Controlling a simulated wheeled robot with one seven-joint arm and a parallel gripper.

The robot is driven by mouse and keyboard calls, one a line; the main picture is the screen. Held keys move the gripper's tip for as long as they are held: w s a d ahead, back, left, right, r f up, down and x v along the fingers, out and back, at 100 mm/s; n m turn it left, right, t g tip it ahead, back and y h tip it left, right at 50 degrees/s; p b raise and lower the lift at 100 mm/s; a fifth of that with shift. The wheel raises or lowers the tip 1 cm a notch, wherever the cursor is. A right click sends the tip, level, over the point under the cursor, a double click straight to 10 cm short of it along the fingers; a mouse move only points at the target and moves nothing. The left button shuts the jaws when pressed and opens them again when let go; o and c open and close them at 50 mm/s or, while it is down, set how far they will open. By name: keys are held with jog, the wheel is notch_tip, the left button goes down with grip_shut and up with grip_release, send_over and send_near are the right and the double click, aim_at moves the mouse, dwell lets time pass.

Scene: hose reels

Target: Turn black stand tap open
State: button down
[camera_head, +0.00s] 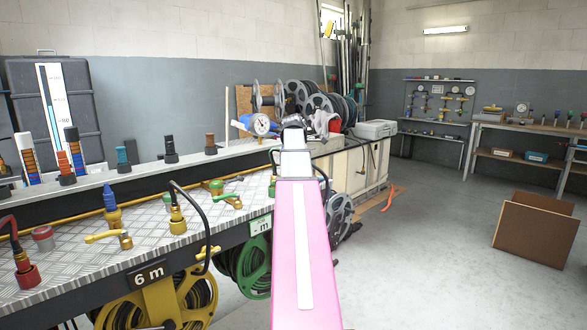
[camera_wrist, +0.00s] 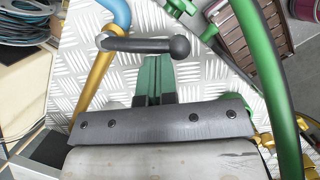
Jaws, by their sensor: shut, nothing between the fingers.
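In the wrist view a black tap lever (camera_wrist: 145,45) with a ball at its right end lies across the upper middle, over the checker-plate bench top. My gripper (camera_wrist: 154,60) shows below it as two green fingers side by side, shut with nothing between them. Its tips are right at the lower edge of the lever, left of the ball. I cannot tell whether they touch it. The tap's body below the lever is mostly hidden. In the head view my pink arm hides my gripper, and I cannot make out this lever there.
In the wrist view a green hose (camera_wrist: 265,80) curves down the right side and a gold pipe (camera_wrist: 95,80) runs at left.

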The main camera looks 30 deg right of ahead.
jog(key=shift+s+d+n, duration=0.25)
jog(key=shift+s+n, duration=0.25)
jog(key=shift+n, duration=0.2)
jog(key=n, duration=0.1)
jog(key=s+n+t, duration=0.1)
jog(key=shift+d+n, duration=0.3)
jog(key=shift+d, duration=0.1)
jog(key=shift+s+d+n, duration=0.1)
jog(key=shift+d+n, duration=0.05)
jog(key=shift+n, duration=0.15)
jog(key=shift+s+d, duration=0.2)
jog(key=shift+d, duration=0.15)
jog(key=d+n, duration=0.1)
jog(key=s+d+n+t, duration=0.1)
jog(key=n, duration=0.1)
jog(key=shift+d, duration=0.1)
